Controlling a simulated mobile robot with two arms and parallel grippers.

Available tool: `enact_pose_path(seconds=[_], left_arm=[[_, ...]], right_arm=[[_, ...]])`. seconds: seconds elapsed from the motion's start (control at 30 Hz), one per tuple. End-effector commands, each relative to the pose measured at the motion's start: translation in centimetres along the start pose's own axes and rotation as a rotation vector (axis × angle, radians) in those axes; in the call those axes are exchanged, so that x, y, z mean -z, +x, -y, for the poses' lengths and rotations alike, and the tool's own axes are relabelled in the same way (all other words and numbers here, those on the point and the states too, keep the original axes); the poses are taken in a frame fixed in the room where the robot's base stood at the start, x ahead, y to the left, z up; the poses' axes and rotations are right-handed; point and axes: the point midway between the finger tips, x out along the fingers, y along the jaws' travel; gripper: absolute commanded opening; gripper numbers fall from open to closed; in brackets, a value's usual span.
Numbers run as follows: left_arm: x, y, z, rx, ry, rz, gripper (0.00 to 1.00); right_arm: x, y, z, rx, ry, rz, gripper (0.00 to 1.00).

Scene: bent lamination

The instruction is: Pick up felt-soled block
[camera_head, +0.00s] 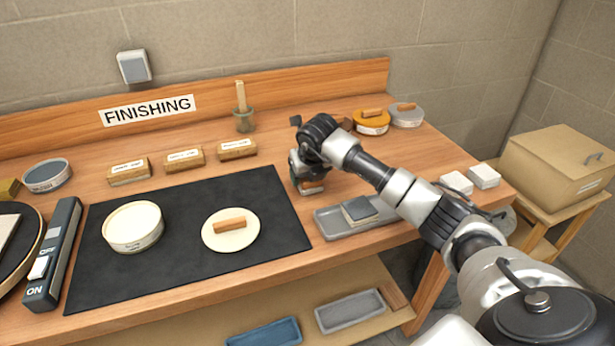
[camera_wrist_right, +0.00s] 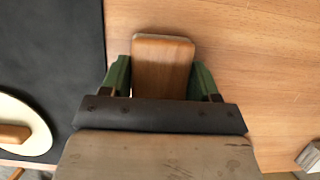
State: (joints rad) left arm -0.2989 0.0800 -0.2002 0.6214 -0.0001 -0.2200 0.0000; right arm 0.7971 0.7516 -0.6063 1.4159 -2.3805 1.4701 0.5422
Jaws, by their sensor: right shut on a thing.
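My right gripper (camera_head: 309,182) is over the bench just right of the black mat. In the right wrist view its two green-padded fingers (camera_wrist_right: 160,82) are shut on the sides of a wooden block (camera_wrist_right: 163,62) with rounded corners. The block shows as a small brown piece under the gripper in the head view (camera_head: 312,190). I take it to be the felt-soled block, but its underside is hidden, so I cannot see felt. I cannot tell whether it touches the bench. My left gripper is out of view.
The black mat (camera_head: 265,190) bears a round box (camera_head: 133,240) and a cream disc with a wooden handle.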

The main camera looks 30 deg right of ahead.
Motion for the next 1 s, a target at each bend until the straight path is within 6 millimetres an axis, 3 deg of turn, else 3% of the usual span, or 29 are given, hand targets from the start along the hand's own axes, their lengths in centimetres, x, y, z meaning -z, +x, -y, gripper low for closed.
enact_pose_path(seconds=[0.17,0.37,0.73,1.0], left_arm=[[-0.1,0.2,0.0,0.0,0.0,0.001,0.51],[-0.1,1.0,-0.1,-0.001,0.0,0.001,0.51],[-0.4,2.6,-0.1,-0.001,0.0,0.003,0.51],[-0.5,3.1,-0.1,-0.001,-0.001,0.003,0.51]], right_arm=[[-0.4,-0.8,0.0,0.0,0.0,0.002,0.37],[-1.6,-3.6,0.0,0.0,-0.001,0.006,0.37],[1.1,-9.8,6.5,0.005,0.001,0.003,0.37],[2.2,-12.4,9.0,0.001,0.0,0.0,0.37]])
